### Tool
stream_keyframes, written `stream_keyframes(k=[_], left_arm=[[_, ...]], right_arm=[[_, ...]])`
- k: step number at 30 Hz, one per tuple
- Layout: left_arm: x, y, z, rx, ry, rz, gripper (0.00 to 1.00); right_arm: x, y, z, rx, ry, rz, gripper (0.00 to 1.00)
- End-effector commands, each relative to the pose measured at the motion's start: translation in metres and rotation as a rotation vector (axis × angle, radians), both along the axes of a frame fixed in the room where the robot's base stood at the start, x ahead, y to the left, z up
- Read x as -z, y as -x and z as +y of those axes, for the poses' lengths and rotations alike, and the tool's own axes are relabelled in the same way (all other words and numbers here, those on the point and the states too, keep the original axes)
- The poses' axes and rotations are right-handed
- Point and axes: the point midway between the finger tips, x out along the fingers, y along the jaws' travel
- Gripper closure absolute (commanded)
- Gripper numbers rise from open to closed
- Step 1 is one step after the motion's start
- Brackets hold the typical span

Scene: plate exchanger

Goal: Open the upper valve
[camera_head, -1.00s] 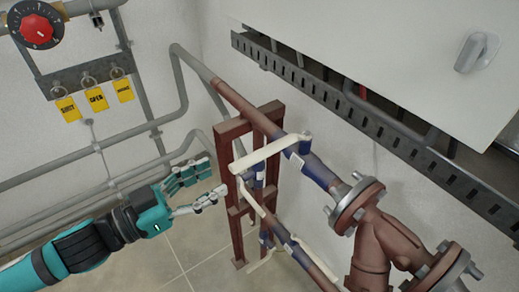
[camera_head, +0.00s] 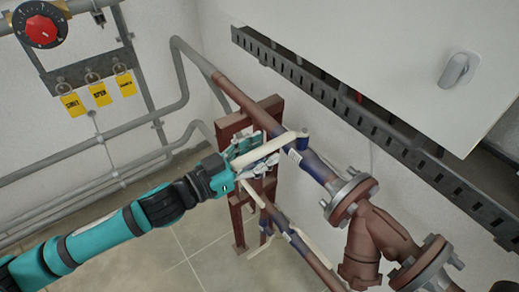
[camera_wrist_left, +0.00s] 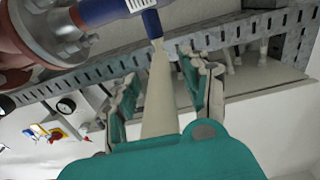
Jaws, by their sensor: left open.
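The upper valve is a blue body (camera_head: 314,165) on the upper brown pipe, with a long cream lever (camera_head: 270,152) reaching left from it. My left gripper (camera_head: 258,155) is at the lever's free end. In the left wrist view the lever (camera_wrist_left: 160,90) runs between the two open fingers of my left gripper (camera_wrist_left: 158,88), up to the blue valve body (camera_wrist_left: 151,22). A gap shows between the lever and each finger. A lower valve with a blue body (camera_head: 282,222) sits below on a second pipe. My right gripper is not in view.
A brown metal frame (camera_head: 236,122) stands behind the pipes. A flanged brown fitting (camera_head: 375,225) is at the right. A perforated grey rail (camera_head: 375,125) and a white cabinet (camera_head: 400,45) hang above. Yellow tags (camera_head: 100,95) hang at the upper left.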

Motion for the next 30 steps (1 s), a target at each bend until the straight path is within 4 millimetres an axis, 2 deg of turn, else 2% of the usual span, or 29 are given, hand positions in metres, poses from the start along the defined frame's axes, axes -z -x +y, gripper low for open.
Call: stream_keyframes(k=[2, 12, 23, 30], left_arm=[[0.0001, 0.0001, 0.0002, 0.0, 0.0, 0.0, 0.55], [0.0, 0.0002, 0.0004, 0.0, 0.0, 0.0, 1.0], [-0.0001, 0.0005, -0.0004, -0.001, 0.001, 0.0, 1.0], [-0.0004, 0.0024, -0.0088, -0.021, 0.003, 0.0, 1.0]], right_arm=[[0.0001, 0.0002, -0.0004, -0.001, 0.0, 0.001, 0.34], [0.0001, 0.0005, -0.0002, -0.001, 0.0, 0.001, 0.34], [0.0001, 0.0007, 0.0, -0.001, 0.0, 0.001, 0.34], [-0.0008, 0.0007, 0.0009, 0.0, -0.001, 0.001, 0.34]])
